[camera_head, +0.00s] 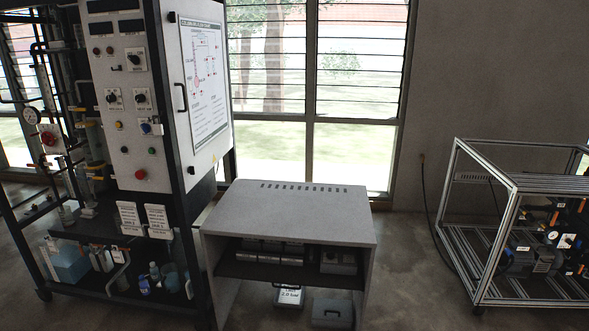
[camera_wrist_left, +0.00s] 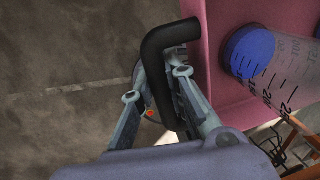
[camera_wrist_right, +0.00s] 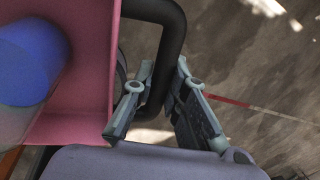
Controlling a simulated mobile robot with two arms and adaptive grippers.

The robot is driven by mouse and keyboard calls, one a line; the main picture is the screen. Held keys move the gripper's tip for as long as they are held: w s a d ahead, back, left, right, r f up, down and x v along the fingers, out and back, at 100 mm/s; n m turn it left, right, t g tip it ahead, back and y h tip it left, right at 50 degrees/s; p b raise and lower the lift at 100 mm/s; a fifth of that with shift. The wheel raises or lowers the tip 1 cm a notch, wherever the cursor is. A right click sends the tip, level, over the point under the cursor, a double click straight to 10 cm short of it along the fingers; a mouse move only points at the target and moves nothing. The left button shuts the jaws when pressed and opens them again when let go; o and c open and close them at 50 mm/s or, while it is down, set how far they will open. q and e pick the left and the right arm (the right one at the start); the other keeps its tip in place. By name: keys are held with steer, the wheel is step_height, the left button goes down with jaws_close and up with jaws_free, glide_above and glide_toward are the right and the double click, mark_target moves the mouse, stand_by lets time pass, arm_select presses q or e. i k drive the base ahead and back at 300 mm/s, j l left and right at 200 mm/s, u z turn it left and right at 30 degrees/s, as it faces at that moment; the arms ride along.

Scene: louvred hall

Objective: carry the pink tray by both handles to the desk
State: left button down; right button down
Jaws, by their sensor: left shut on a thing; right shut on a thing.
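The pink tray shows at the right of the left wrist view (camera_wrist_left: 212,25) and at the left of the right wrist view (camera_wrist_right: 92,85). My left gripper (camera_wrist_left: 165,88) is shut on one black bent handle (camera_wrist_left: 156,50). My right gripper (camera_wrist_right: 160,92) is shut on the other black handle (camera_wrist_right: 177,45). A clear graduated tube with a blue cap (camera_wrist_left: 248,52) is at the tray; a blue round end (camera_wrist_right: 28,60) also shows in the right wrist view. A grey desk (camera_head: 300,210) stands ahead in the head view, its top bare. The head view shows neither tray nor grippers.
A tall control rack (camera_head: 125,75) with panels and bottles stands close to the desk's left. A metal-framed cart (camera_head: 510,190) with equipment stands at the right. Concrete floor (camera_head: 405,260) is open between desk and cart. Boxes fill the shelf under the desktop.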

mark_target(292, 216)
steer(key=i, duration=2.2)
steer(key=i+l+u, duration=0.25)
steer(key=i, duration=0.65)
steer(key=j, duration=0.1)
